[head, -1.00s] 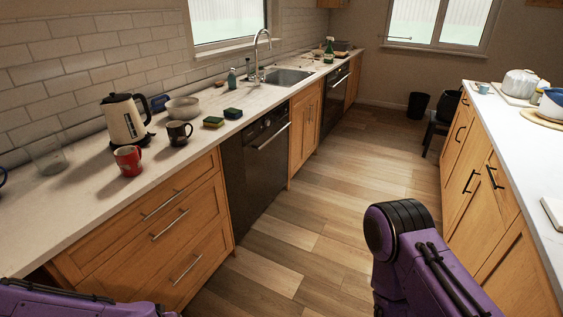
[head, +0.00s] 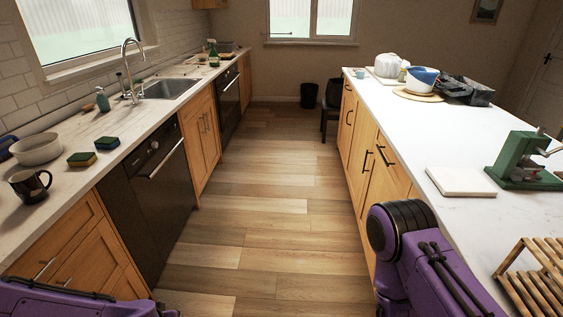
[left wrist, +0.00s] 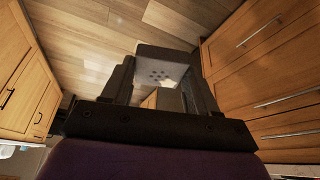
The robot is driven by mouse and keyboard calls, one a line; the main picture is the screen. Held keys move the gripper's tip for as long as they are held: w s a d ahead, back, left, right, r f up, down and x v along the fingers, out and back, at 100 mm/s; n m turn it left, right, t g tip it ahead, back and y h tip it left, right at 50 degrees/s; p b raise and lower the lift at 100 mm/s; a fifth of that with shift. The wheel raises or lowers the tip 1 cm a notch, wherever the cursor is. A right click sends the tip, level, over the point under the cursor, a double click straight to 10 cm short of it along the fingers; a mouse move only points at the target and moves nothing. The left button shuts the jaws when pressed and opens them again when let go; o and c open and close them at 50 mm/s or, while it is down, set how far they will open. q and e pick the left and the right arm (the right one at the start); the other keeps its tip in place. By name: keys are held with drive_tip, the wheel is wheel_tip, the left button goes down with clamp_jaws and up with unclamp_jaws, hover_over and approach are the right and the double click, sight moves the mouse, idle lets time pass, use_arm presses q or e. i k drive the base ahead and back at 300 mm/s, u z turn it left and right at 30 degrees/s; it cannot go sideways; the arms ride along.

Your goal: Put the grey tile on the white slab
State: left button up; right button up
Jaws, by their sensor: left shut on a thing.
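The white slab (head: 461,181) lies flat on the white counter at the right in the head view, with nothing on it. In the left wrist view my left gripper (left wrist: 162,85) is shut on the grey tile (left wrist: 164,65), a pale grey piece with small dark dots on its face. The tile is held over the wooden floor, away from the slab. Its near part is partly hidden between the fingers.
The right counter (head: 400,125) also holds a green press (head: 524,163) right of the slab, a wooden rack (head: 540,290) in front, and bowls and a dark tray (head: 467,90) farther back. The floor (head: 265,200) between the two counters is clear.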

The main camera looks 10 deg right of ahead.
sight(462, 179)
drive_tip(key=i, duration=3.2)
drive_tip(key=z, duration=4.05)
